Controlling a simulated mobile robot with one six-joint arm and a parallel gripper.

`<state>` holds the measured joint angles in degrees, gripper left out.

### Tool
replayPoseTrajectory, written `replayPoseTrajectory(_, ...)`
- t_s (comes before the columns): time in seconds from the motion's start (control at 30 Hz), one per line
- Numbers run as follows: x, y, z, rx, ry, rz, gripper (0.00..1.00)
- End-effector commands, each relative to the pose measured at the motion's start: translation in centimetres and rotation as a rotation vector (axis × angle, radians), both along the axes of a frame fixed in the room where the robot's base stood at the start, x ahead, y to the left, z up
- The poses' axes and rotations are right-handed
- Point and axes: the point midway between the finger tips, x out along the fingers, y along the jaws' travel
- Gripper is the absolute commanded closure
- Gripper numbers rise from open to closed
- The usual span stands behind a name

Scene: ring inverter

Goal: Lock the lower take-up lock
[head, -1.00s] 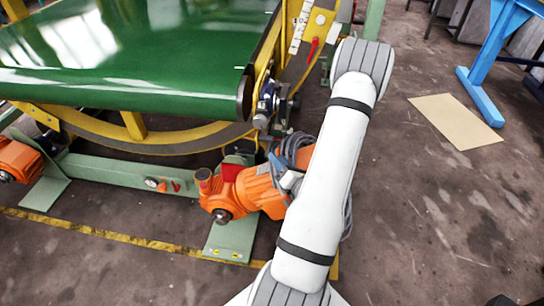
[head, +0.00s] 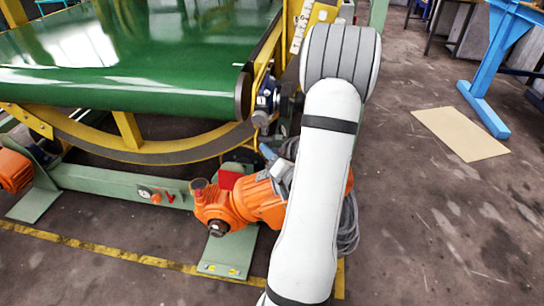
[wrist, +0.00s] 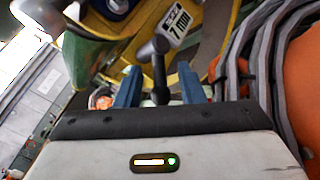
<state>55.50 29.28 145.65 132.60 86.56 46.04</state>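In the wrist view, a grey and black T-shaped handle (wrist: 158,65) stands upright in front of me. It may be the lower take-up lock, but I cannot tell for sure. My gripper (wrist: 160,78) is open, with one blue finger on each side of the handle's dark stem. I cannot see whether either finger touches it. A white label with "7 mm" (wrist: 178,24) is just behind the handle. In the head view, my arm hides my gripper and this handle. A small red lever (head: 168,196) shows on the green lower beam (head: 110,182).
A green conveyor belt (head: 130,75) on a curved yellow frame (head: 150,150) fills the upper left. An orange motor (head: 250,203) with grey cables sits close beside my arm.

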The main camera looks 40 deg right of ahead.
Motion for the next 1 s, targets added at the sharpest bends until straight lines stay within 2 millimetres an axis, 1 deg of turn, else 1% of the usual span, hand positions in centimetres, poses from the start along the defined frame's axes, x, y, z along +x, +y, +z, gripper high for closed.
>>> replayPoseTrajectory(0.2, 0.0, 0.0, 0.0, 0.0, 0.0, 0.0, 0.66)
replayPoseTrajectory(0.63, 0.0, 0.0, 0.0, 0.0, 0.0, 0.0, 1.0)
replayPoseTrajectory(0.83, 0.0, 0.0, -0.1, -0.003, -0.003, -0.001, 1.0)
replayPoseTrajectory(1.0, 0.1, -0.1, -1.0, -0.058, -0.05, 0.001, 1.0)
